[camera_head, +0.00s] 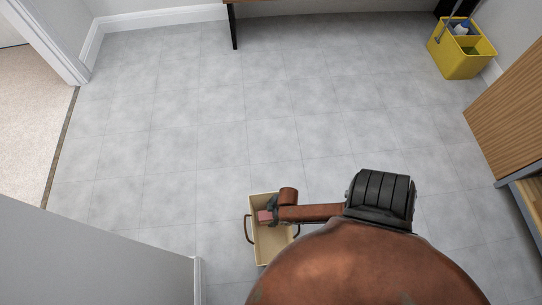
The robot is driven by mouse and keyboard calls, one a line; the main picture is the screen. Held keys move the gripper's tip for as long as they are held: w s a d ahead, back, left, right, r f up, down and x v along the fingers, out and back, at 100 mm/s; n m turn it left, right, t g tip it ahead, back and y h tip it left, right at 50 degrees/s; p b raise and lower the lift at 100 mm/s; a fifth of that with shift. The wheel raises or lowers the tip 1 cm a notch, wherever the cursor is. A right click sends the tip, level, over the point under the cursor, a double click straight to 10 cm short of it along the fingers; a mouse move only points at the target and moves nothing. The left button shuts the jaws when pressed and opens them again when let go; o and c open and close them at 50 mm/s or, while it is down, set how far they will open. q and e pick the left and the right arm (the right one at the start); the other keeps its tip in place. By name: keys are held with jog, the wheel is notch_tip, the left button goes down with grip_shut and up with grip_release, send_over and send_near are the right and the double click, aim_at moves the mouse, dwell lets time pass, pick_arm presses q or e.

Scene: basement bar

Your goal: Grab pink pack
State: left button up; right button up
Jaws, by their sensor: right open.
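A small pink block, which looks like the pink pack (264,217), shows over the upper part of a beige box (258,258) with dark side handles, low in the middle of the view. My right gripper (272,212) is at the pack's right side, over the box, with its jaws open. I cannot tell whether it touches the pack, or whether the pack rests in the box. My arm hides the right part of the box. My left gripper is not in view.
Grey tiled floor (220,135) is clear beyond the box. A yellow bucket (462,62) stands at the far right. Wooden furniture (510,110) lines the right side. A grey wall (95,265) fills the lower left. A dark table leg (233,25) stands at the back.

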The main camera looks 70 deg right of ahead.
jog(key=shift+c, duration=0.4)
grip_shut()
dwell(0.4)
